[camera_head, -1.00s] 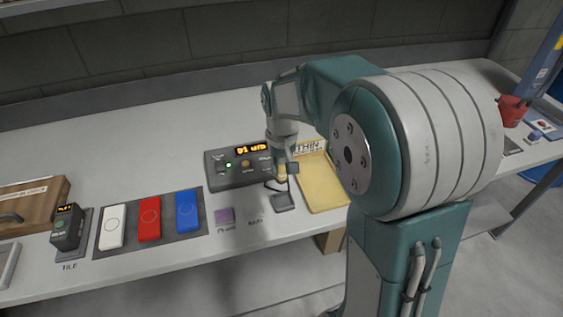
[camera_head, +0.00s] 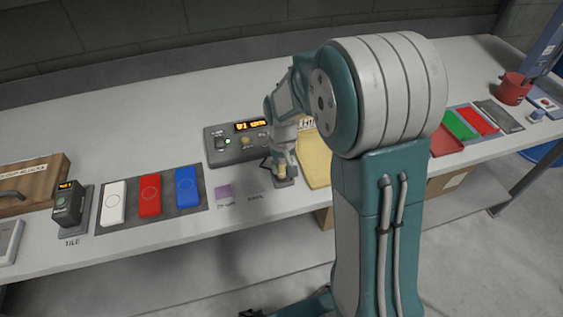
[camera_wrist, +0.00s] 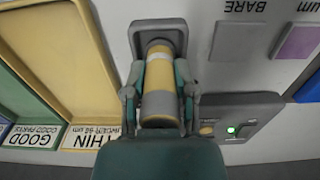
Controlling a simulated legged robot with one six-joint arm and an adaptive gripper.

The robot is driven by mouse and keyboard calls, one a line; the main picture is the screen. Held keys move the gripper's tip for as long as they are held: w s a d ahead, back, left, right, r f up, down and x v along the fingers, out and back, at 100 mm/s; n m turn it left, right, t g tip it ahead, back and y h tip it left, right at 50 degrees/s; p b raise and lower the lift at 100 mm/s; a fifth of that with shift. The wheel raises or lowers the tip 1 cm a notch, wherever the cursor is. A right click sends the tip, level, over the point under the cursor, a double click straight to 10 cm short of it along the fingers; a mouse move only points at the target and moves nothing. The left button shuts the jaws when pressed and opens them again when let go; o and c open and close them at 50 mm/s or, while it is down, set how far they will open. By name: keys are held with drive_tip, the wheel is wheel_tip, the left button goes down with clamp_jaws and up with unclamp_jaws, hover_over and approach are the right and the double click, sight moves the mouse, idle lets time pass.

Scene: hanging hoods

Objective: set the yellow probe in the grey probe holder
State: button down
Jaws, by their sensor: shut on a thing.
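The yellow probe (camera_wrist: 158,75), a cylinder with grey bands, is held between the two fingers of my gripper (camera_wrist: 160,82). In the head view my gripper (camera_head: 282,166) points down at the bench's front part. The grey probe holder (camera_wrist: 136,40) lies at the probe's far end in the wrist view, and its edge also shows below my gripper in the head view (camera_head: 289,183). The probe's end overlaps the holder in both views. I cannot tell whether it touches or is seated. The probe hides the holder's middle.
A control box (camera_head: 222,144) with a lit display stands behind my gripper. A yellow tray (camera_head: 315,165) lies close to the right. Purple (camera_head: 223,191) and bare patches lie left, beyond them blue (camera_head: 188,187), red and white tiles. Red and green trays lie farther right.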

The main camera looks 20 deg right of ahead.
drive_tip(key=shift+f, duration=0.45)
idle(0.6)
drive_tip(key=shift+c, duration=1.7)
unclamp_jaws()
wheel_tip(320, 180, up, 12)
drive_tip(key=shift+f, duration=0.1)
